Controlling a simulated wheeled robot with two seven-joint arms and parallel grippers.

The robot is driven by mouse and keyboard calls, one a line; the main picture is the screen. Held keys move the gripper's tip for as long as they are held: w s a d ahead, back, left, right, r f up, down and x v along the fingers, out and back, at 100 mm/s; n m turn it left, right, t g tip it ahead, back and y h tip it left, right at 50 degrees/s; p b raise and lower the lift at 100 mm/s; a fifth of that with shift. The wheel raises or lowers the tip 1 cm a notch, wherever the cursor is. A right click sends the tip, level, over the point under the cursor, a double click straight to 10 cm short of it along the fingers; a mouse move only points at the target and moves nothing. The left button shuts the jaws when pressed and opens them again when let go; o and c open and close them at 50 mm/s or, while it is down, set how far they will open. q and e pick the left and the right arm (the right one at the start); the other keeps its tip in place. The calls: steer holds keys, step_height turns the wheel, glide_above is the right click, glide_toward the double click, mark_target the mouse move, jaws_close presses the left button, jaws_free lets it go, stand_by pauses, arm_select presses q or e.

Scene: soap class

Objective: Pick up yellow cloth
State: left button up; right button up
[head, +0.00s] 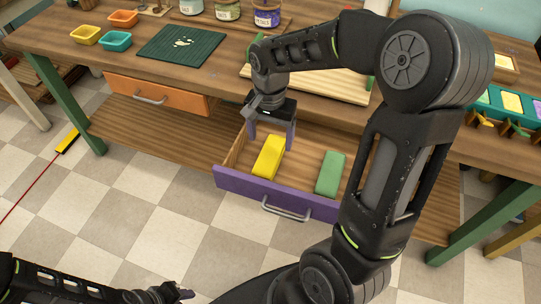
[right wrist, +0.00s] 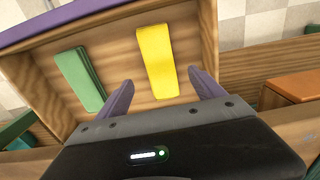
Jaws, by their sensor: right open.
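The yellow cloth (head: 268,157) lies folded in a long strip in the open purple-fronted drawer (head: 262,190). A folded green cloth (head: 330,174) lies to its right in the same drawer. My right gripper (head: 272,146) is open over the drawer, at the far end of the yellow cloth. In the right wrist view the yellow cloth (right wrist: 157,60) lies ahead of the open purple fingers (right wrist: 162,92), nearer the right finger. The green cloth (right wrist: 80,78) is to the left there. Nothing shows between the fingers as held. My left gripper (head: 185,294) is at the bottom edge, small and unclear.
The wooden table above holds a dark green mat (head: 182,46), small coloured bowls (head: 117,40), labelled jars (head: 228,10) and a light board (head: 310,80). A closed orange drawer (head: 160,93) is left of the open one. The drawer walls stand around the cloths.

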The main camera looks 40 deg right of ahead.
mark_target(270, 154)
steer(key=shift+f, duration=0.8)
steer(key=shift+f, duration=2.65)
steer(key=c, duration=1.4)
steer(key=shift+r, duration=0.15)
steer(key=shift+c, duration=0.2)
step_height(270, 154, up, 10)
